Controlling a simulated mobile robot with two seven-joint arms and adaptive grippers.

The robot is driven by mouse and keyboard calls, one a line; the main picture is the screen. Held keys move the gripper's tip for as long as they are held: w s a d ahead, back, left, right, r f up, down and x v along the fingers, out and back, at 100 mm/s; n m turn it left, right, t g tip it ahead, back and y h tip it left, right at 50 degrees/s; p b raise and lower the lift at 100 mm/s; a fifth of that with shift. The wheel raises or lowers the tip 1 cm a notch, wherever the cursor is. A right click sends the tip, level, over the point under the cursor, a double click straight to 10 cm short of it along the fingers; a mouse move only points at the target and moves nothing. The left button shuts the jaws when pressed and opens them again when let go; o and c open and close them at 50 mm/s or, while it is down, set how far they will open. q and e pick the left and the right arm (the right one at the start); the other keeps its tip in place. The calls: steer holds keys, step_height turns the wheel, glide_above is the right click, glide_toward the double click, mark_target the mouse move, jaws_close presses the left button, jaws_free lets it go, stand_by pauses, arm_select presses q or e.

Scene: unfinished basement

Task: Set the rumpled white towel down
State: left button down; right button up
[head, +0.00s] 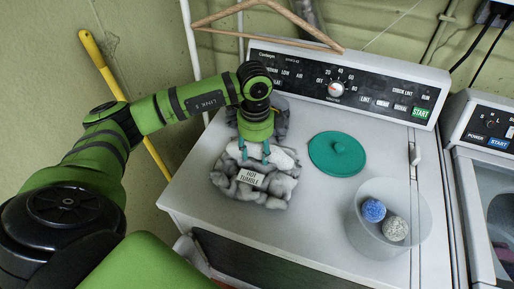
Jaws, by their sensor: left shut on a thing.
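My left gripper (255,152) points down above the left part of the dryer top, its teal fingers shut on a rumpled white towel (284,158). The towel shows on both sides of the fingers. Directly below it in the picture is a rumpled grey cloth pile (279,190) on the dryer top (318,222). I cannot tell whether the towel touches the pile or hangs just above it. A small "HOT TUMBLE" card (250,177) shows at the front of the pile. My right gripper is not in view.
A teal round lid (337,154) lies right of the pile. A translucent bin (362,232) with a blue ball (373,210) and a speckled ball (396,228) stands at the front right. A wooden hanger (268,5) hangs above the control panel (375,90). The front middle is clear.

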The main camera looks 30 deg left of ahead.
arm_select(q)
steer(key=shift+f, duration=0.1)
steer(key=c, duration=0.6)
jaws_free()
step_height(320, 180, up, 12)
steer(key=b, duration=0.3)
steer(key=shift+f, duration=0.25)
steer(key=shift+s+a+r, duration=0.1)
steer(key=shift+r, duration=0.3)
